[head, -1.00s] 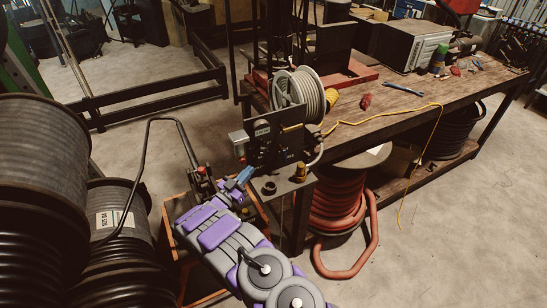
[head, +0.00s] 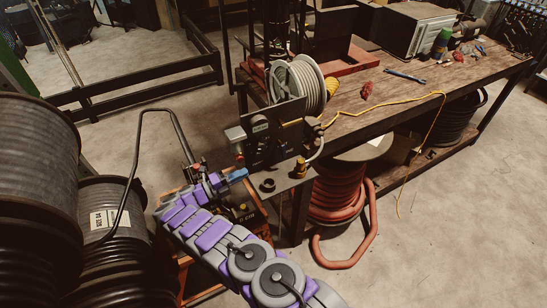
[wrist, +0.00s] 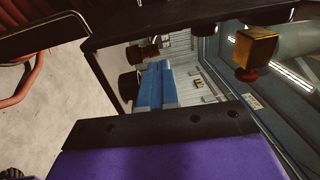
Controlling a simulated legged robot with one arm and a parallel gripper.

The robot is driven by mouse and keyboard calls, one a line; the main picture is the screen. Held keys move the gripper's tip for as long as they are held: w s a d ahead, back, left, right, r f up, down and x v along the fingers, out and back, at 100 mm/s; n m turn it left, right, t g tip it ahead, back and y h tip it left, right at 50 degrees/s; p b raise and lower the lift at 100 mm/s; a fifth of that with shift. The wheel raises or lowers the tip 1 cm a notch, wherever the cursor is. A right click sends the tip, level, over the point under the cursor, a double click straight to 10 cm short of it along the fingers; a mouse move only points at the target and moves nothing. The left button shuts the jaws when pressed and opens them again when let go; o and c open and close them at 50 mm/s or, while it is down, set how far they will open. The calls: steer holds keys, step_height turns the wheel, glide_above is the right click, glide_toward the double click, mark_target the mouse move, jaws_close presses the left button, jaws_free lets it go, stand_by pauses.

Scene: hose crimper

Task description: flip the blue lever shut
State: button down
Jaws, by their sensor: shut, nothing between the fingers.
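The blue lever (head: 237,174) is a small blue bar on the hose machine at the end of the workbench, just right of my arm's far end. It lies close to level in the head view. My gripper (head: 215,183) is shut and empty, directly left of the lever; I cannot tell whether they touch. In the wrist view a blue part (wrist: 155,88), likely the lever, shows beyond the dark edge of my gripper (wrist: 160,130). Dark round parts sit beside it. My fingertips are not clear in either view.
The machine's dark panel (head: 272,135) and hose reel (head: 297,86) stand just behind the lever. A cart's bent handle (head: 140,165) rises left of my arm. Large hose spools (head: 35,155) fill the left. The wrist view shows an amber block (wrist: 255,48) near my gripper.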

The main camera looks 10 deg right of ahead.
steer(key=b+x, duration=0.1)
steer(key=x, duration=1.3)
steer(key=shift+w+d+f, duration=0.2)
steer(key=shift+d+f, duration=0.2)
steer(key=shift+d, duration=0.2)
steer(key=shift+a, duration=0.1)
steer(key=v, duration=1.7)
steer(key=shift+a+p, duration=0.2)
steer(key=shift+p, duration=0.15)
steer(key=shift+f, duration=0.1)
